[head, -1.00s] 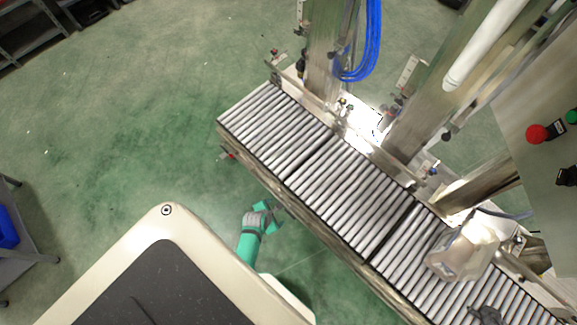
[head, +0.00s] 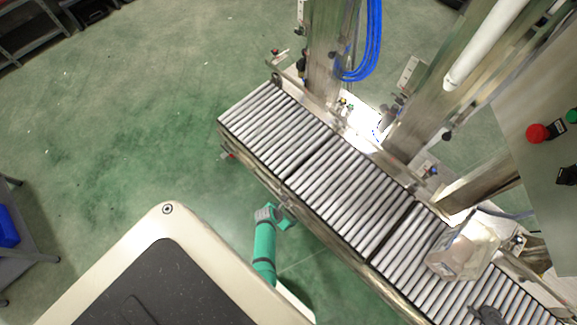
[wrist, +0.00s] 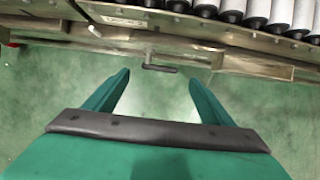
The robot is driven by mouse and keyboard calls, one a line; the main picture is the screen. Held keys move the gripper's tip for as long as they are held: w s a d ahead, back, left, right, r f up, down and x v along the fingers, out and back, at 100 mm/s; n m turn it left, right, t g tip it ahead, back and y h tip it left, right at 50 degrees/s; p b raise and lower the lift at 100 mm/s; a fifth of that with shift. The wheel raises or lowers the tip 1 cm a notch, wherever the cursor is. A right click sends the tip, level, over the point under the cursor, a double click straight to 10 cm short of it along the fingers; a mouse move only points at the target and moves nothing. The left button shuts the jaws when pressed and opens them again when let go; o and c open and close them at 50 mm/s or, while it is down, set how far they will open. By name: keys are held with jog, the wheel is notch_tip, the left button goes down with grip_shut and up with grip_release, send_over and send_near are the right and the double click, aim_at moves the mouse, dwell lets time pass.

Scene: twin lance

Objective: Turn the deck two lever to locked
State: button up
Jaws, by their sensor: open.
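A small dark lever (wrist: 160,68) with a short crosswise handle sticks out from the side rail of the roller conveyor in the wrist view. I see no label that tells which deck it belongs to. My gripper (wrist: 160,79) is open and empty, with one green finger on each side of the lever's line. The handle shows between the fingertips, and I cannot tell whether it lies between them in depth. In the head view my gripper (head: 289,213) is beside the conveyor's near edge, and the lever is too small to make out there.
The roller conveyor (head: 345,190) runs diagonally, with a clear plastic container (head: 463,250) on its right part. A red part (head: 228,155) sits on its near side at the left. Metal posts and blue hoses (head: 372,40) stand behind. The green floor at left is open.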

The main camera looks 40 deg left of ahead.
aim_at(290, 214)
jog(key=shift+x, duration=2.55)
jog(key=shift+a, duration=0.1)
jog(key=c, duration=1.1)
